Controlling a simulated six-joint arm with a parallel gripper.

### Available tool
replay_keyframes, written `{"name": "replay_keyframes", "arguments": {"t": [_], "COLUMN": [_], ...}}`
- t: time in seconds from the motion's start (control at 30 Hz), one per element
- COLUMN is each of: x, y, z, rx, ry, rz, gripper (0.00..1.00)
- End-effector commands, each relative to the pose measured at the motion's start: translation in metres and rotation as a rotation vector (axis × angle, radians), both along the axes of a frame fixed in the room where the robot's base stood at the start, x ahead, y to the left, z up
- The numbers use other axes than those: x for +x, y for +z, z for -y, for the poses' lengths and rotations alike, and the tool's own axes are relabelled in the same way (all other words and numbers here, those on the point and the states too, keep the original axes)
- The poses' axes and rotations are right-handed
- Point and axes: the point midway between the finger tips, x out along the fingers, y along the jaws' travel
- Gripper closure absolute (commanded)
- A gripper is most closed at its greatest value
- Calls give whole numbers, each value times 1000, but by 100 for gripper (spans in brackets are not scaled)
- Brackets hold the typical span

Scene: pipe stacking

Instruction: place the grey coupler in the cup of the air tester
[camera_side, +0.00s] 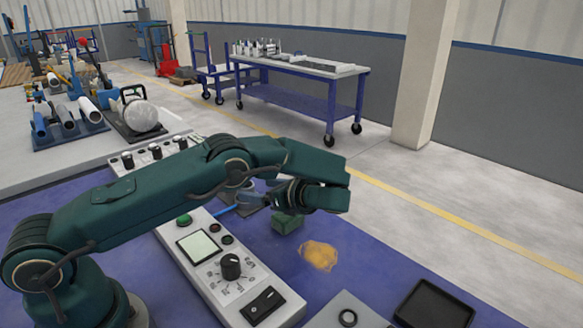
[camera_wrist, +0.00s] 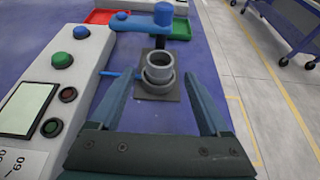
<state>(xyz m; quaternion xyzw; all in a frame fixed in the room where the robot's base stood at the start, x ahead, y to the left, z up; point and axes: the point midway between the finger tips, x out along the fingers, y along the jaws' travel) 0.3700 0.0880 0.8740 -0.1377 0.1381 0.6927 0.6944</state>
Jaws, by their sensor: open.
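The grey coupler (camera_wrist: 160,60) is a short open tube standing upright in the wrist view. Its lower end appears to be inside the grey cup (camera_wrist: 157,80) of the air tester; how deep it sits I cannot tell. The cup stands on a dark square plate (camera_wrist: 172,95). My gripper (camera_wrist: 163,78) is open, with one finger on each side of the coupler and cup and visible gaps between. A blue swing arm (camera_wrist: 130,22) with a round blue head (camera_wrist: 164,13) is just beyond the coupler. In the side view my wrist hides most of the cup area.
The tester's control panel (camera_side: 233,262), with screen and knob, lies along the left of the cup. A black tray (camera_side: 436,303) is at the front right. A red tray (camera_wrist: 98,16) lies beyond.

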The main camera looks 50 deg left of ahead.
Motion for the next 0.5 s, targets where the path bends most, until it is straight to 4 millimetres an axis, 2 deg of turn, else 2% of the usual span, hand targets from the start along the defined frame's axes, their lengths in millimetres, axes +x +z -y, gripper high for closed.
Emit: {"name": "replay_keyframes", "arguments": {"t": [0.1, 0.2, 0.5], "x": [1, 1, -1], "y": [10, 14, 27], "z": [25, 36, 49], "rx": [-2, 0, -33], "ry": [-3, -2, 13], "rz": [3, 3, 28], "gripper": [20, 20, 20]}}
